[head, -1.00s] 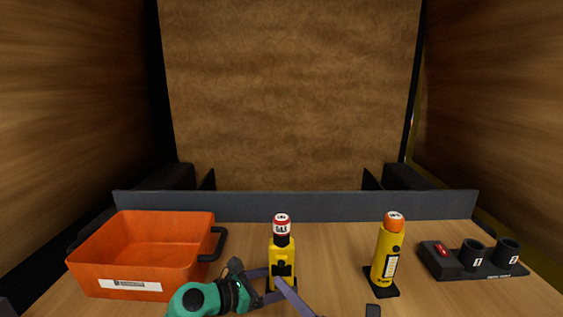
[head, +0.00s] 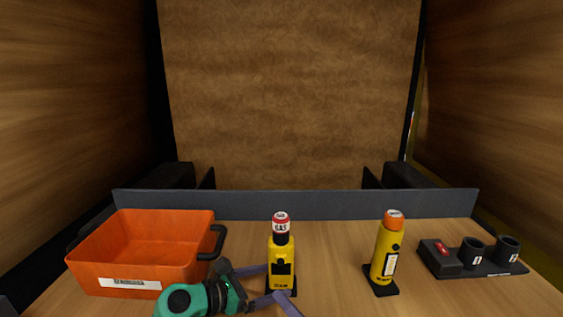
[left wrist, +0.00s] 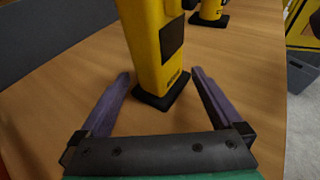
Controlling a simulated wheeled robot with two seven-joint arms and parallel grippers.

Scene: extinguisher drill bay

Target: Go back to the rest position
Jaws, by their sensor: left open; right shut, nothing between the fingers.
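My left gripper (head: 276,284) is open, low in front of a yellow gas bottle (head: 282,262) with a black neck and a red-and-white "GAS" cap. In the left wrist view the open purple fingers of the gripper (left wrist: 161,78) lie on either side of the bottle's lower part (left wrist: 152,45), with gaps on both sides. The bottle stands upright on its black base (left wrist: 162,92). My right gripper is not in view.
An orange bin (head: 125,273) with a black handle is at the left. A yellow cylinder (head: 386,252) with an orange top stands right of centre. A black holder (head: 490,274) with two cups and a red switch is far right. A grey ledge (head: 330,205) runs along the back.

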